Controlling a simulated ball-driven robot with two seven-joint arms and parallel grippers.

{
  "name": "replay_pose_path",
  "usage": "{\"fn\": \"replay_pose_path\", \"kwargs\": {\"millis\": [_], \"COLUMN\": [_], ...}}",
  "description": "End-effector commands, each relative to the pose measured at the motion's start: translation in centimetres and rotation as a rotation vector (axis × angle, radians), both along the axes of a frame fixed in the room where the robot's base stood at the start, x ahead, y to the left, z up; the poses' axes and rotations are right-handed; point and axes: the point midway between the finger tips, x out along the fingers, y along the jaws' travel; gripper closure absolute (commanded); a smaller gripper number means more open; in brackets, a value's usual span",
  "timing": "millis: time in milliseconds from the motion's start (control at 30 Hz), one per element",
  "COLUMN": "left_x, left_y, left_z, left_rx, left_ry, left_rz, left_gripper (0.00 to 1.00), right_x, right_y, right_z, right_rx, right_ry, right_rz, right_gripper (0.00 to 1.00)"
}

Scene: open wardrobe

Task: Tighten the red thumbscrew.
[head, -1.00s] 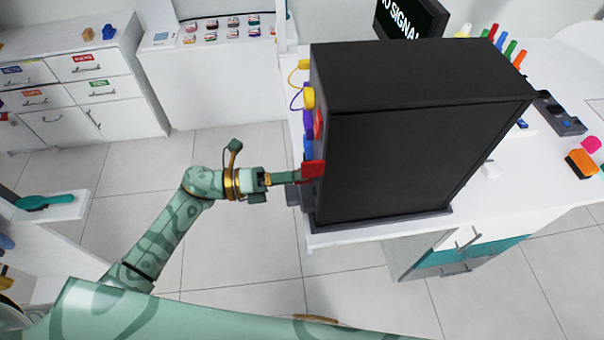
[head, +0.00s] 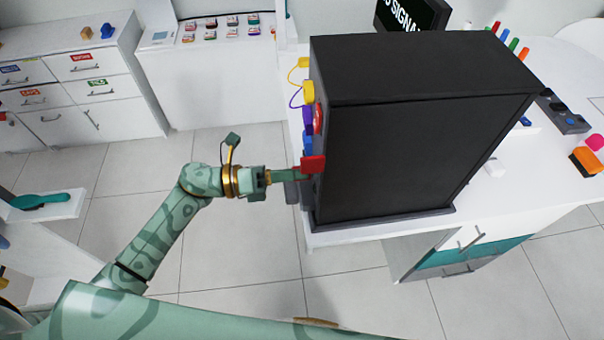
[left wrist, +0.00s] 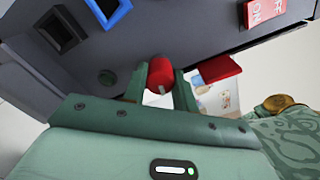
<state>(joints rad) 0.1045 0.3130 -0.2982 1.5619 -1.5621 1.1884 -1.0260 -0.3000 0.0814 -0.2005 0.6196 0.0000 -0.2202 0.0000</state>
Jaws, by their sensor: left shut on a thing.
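The red thumbscrew (left wrist: 161,74) is a small red cylinder with a white mark, on the dark panel in the left wrist view. My left gripper (left wrist: 160,84) has a finger on each side of it and is shut on it. In the head view my left gripper (head: 297,174) reaches the left side of the black cabinet (head: 420,150). I cannot make out the thumbscrew there. My right gripper is not in view.
A red tab (head: 313,164) sticks out at the cabinet's edge close to my fingers; the left wrist view shows it (left wrist: 218,68) right of them. Blue-framed (left wrist: 108,10) and black openings lie on the panel. Yellow, purple and blue parts sit farther along. The floor (head: 240,260) is clear.

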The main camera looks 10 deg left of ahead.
Motion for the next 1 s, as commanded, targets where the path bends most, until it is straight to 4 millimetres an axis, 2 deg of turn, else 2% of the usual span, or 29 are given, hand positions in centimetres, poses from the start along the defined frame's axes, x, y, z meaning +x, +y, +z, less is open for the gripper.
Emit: {"fn": "replay_pose_path", "kwargs": {"millis": [1000], "left_x": [0.0], "left_y": [0.0], "left_z": [-0.4], "left_rx": [0.128], "left_ry": [-0.442], "left_rz": [0.001], "left_gripper": [0.94], "right_x": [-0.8], "right_y": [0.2], "right_z": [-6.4], "right_rx": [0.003], "right_ry": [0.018], "right_rz": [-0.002], "right_gripper": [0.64]}}
